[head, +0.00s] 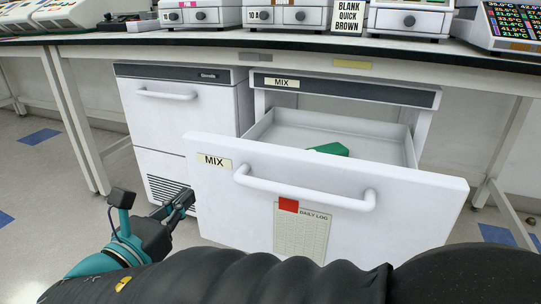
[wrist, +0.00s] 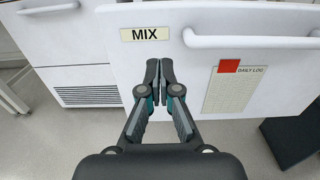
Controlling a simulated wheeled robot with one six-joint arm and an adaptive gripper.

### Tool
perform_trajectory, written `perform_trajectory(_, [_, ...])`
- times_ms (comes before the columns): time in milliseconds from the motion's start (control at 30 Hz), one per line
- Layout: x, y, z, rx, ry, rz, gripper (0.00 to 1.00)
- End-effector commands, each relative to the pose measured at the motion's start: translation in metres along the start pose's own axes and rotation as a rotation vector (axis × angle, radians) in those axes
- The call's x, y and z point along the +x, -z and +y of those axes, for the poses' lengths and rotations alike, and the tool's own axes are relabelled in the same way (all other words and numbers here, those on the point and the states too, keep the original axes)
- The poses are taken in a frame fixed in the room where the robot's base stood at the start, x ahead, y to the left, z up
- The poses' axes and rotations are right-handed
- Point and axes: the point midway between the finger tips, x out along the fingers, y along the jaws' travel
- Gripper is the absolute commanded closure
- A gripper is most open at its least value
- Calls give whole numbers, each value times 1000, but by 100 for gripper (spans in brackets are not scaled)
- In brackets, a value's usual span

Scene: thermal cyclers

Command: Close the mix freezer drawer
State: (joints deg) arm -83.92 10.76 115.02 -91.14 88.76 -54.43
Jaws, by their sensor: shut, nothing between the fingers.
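The MIX freezer drawer (head: 410,208) stands pulled out from its cabinet under the bench. Its white front has a MIX label, a long white handle (head: 300,190) and a daily log sheet with a red tag. A green object (head: 330,149) lies inside the drawer. My gripper (head: 186,199) is shut and empty, low at the left edge of the drawer front. In the wrist view my gripper (wrist: 160,66) is in front of the drawer front (wrist: 160,75), below the MIX label and left of the handle (wrist: 250,42). I cannot tell whether the fingertips touch the front.
A second white freezer unit (head: 165,112) with a handle and lower vent stands shut to the left. Bench legs stand at both sides.

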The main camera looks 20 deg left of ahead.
Motion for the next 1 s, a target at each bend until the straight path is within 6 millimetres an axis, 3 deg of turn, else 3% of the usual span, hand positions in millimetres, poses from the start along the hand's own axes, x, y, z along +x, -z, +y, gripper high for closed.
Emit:
perform_trajectory(600, [108, 1, -2, 5, 5, 3, 100])
perform_trajectory(800, [125, 1, -2, 3, 3, 3, 100])
perform_trajectory(1000, [129, 1, -2, 4, 1, 4, 100])
